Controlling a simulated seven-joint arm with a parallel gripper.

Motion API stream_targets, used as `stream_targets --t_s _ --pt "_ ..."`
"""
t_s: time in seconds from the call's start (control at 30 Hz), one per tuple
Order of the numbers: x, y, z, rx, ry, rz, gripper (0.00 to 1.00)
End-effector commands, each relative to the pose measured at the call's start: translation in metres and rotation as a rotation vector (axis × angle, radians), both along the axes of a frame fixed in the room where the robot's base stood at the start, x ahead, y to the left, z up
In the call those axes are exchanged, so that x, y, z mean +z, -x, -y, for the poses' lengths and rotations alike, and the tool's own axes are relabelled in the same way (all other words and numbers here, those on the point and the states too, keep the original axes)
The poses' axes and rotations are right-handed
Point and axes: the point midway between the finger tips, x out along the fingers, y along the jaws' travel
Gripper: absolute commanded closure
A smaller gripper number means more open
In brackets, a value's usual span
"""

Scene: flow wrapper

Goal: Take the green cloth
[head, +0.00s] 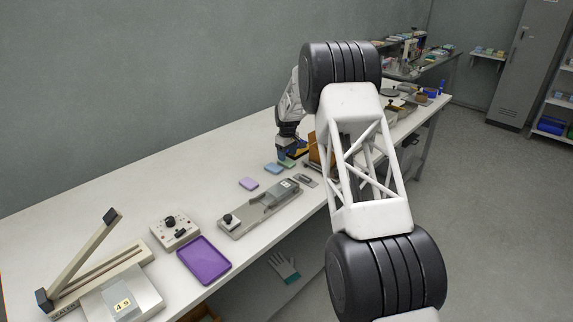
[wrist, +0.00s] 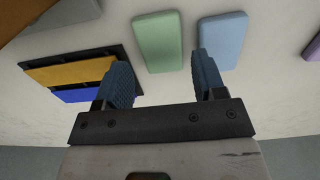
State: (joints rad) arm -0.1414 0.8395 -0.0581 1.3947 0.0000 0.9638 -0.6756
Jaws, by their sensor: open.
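The green cloth (wrist: 158,42) is a flat, rounded pale green rectangle on the white table, near the top middle of the wrist view. In the head view the green cloth (head: 287,163) lies just by my gripper (head: 289,153), partly hidden by it. In the wrist view my gripper (wrist: 162,82) is open and empty, with two blue ribbed fingers. The green cloth shows beyond and between the fingertips. The right finger overlaps the edge of a light blue cloth (wrist: 221,40) in the picture.
A dark holder with yellow and blue pieces (wrist: 75,74) is left of the fingers in the wrist view. A grey machine (head: 262,207) and a purple tray (head: 204,260) stand nearer the front of the table.

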Motion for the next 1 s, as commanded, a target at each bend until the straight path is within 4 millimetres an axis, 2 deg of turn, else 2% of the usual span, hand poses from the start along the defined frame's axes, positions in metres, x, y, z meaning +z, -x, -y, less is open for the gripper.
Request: stream_targets --t_s 0.1,0.33,0.93,1.0 --pt "-0.016 0.002 0.001 0.000 0.000 -0.004 0.36" --pt "-0.034 0.001 0.000 0.000 0.001 -0.002 0.36" --pt "-0.036 0.001 0.000 0.000 0.000 -0.001 0.36" --pt "-0.036 0.001 0.000 0.000 0.000 -0.001 0.45"
